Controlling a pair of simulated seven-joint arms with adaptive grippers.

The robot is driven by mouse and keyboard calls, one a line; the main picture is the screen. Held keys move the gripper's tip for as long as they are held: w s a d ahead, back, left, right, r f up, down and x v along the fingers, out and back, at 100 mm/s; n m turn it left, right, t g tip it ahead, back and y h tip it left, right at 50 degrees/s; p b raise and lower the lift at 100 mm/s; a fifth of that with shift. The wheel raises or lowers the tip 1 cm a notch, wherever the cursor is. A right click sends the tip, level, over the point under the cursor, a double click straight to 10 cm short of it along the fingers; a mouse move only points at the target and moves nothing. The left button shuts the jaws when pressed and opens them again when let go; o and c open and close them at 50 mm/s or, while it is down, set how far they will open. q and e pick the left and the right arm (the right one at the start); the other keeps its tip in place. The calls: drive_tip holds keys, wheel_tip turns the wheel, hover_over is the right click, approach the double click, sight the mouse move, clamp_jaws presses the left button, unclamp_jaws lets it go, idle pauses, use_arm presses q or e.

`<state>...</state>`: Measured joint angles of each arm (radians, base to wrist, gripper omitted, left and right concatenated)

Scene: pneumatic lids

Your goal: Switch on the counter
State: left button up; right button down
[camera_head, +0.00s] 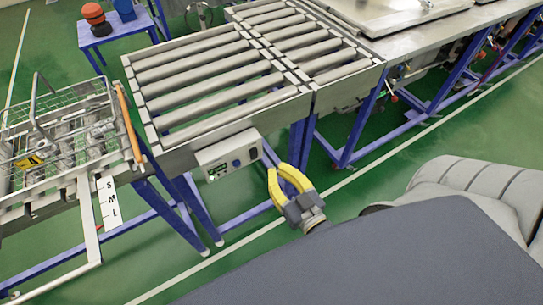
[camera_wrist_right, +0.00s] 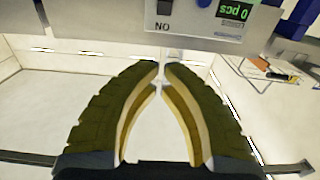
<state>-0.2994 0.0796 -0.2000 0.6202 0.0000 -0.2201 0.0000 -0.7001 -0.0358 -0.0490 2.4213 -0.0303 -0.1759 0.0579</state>
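The counter is a light grey box (camera_head: 228,158) fixed to the front of the roller conveyor in the head view. It has a green display, a blue button and a dark switch (camera_head: 253,154) at its right end. In the right wrist view the counter (camera_wrist_right: 185,22) appears upside down at the top edge. Its lit green display (camera_wrist_right: 234,10) reads 0 pcs, and the dark switch (camera_wrist_right: 164,7) sits by the ON label. My right gripper (camera_head: 277,169) has yellow fingers with their tips almost together, empty, just below and right of the counter, apart from it. My left gripper is not in view.
The roller conveyor (camera_head: 205,87) stands above the counter on blue legs. A wire basket (camera_head: 60,130) and an S-M-L scale (camera_head: 112,203) are at the left. A small blue table (camera_head: 112,30) stands behind. Green floor lies open in front.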

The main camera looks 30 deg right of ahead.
drive_tip(key=shift+s+r, duration=0.15)
drive_tip(key=shift+s, duration=0.3)
idle(0.3)
